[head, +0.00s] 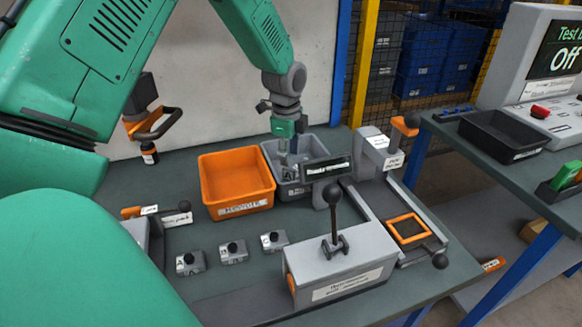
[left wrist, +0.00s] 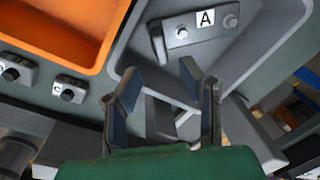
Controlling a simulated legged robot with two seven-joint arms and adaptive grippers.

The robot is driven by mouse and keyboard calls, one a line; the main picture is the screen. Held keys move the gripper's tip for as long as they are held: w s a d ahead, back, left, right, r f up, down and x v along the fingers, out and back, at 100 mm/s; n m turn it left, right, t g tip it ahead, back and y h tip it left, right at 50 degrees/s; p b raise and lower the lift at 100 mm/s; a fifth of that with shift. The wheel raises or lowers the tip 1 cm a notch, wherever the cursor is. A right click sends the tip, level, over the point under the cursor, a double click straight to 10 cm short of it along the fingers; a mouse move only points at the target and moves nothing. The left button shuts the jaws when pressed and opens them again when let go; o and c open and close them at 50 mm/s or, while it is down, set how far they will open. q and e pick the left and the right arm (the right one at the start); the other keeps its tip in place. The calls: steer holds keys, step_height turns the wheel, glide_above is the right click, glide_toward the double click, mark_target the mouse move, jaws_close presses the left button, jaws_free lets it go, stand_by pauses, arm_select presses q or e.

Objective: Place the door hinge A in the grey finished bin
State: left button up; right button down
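The grey bin (head: 316,148) stands right of the orange bin on the bench. The door hinge A (left wrist: 203,29), a grey plate with a white A label, lies inside the grey bin (left wrist: 272,50) in the left wrist view. In the head view it is mostly hidden, with only part of its label showing. My left gripper (head: 287,156) points down into the grey bin. In the left wrist view its two fingers (left wrist: 160,85) are spread with nothing between them, apart from the hinge. My right gripper is not in view.
The orange bin (head: 236,178) stands close left of the grey bin. Small lettered blocks (head: 233,251) sit in front. A lever box (head: 338,268), a small sign (head: 326,167) and a clamp fixture (head: 408,229) stand to the right. A test bench holds a black tray (head: 503,135).

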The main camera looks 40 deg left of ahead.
arm_select(q)
steer(key=r, duration=0.5)
steer(key=shift+s, duration=0.25)
steer(key=shift+r, duration=0.1)
